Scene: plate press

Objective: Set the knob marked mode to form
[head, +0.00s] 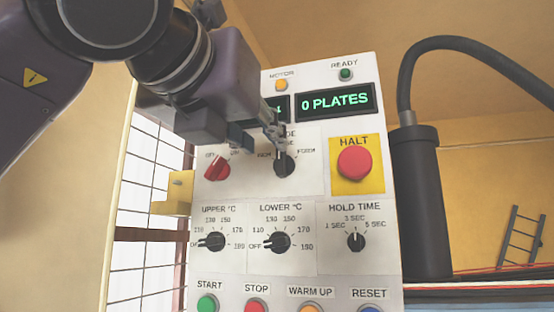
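The mode knob (286,165) is a black round knob on the white control panel (325,190). Its label is partly covered, with "DE" showing. FORM is printed at its upper right, another label ending in "NE" above it, and one reading "REM" at its left. Its pointer looks roughly upward, but the fingers partly hide it. My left gripper (277,137) comes down from the upper left, with its fingertips at the top of the knob. I cannot tell whether they touch it or how far apart they are. My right gripper is not in view.
A red selector (217,168) sits left of the mode knob. The red HALT button (354,163) on a yellow plate is to its right. Temperature and hold-time knobs and several push buttons lie below. A display (336,101) reads 0 PLATES. A dark cylinder (420,200) with a hose stands right.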

